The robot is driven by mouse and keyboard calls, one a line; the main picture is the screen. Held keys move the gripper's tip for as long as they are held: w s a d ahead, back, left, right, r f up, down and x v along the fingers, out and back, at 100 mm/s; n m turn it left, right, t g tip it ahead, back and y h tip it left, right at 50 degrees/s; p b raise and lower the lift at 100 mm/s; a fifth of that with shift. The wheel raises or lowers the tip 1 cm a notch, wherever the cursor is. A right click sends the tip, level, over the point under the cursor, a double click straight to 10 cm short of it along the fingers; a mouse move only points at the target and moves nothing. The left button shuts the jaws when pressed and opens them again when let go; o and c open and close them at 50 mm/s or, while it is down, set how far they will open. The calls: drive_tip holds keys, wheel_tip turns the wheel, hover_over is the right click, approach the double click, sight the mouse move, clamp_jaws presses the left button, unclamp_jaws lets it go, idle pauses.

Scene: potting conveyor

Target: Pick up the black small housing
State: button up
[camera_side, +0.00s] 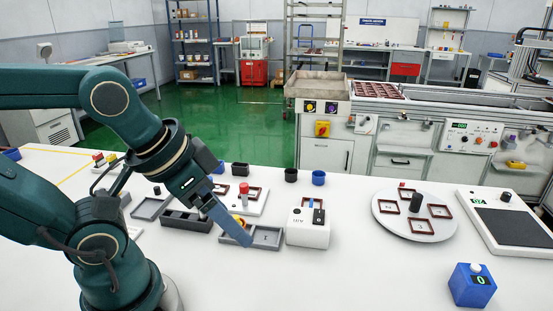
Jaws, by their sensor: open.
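Two small black cup-shaped housings stand upright on the white table, one (240,170) behind the white plate and one (291,175) further right. I cannot tell which is the task's small one. A blue cup (318,178) stands beside the right one, and another blue one (220,167) is partly hidden behind my arm. My gripper (246,239) is open and points down over the grey tray (268,243), in front of and apart from the black housings. The view is too small to show anything between its fingers.
A dark compartment box (187,222) is left of the tray. A white box with switches (307,228) is to its right.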

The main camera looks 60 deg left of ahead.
drive_tip(key=w+d+r+n+h, duration=0.7)
drive_tip(key=w+d+r+n, duration=0.1)
drive_tip(key=w, duration=0.2)
drive_tip(key=w+a+r+n+t+h, duration=0.1)
drive_tip(key=w+a+n+t, duration=0.1)
drive_tip(key=w+n, duration=0.4)
drive_tip(key=n+t+y, duration=0.5)
drive_tip(key=n+t, duration=0.1)
drive_tip(key=n, duration=1.1)
hover_over(296, 172)
drive_tip(key=s+d, duration=0.3)
wheel_tip(296, 172, down, 16)
drive_tip(key=s+a+f+n, duration=0.1)
drive_tip(key=f, duration=0.1)
drive_tip(key=s+a+f+n, duration=0.1)
drive_tip(key=f, duration=0.2)
drive_tip(key=s+a+f+y, duration=0.1)
drive_tip(key=f, duration=0.1)
drive_tip(key=shift+s+a+f+n, duration=0.15)
drive_tip(key=shift+a+n, duration=0.25)
drive_tip(key=shift+x, duration=2.45)
clamp_jaws()
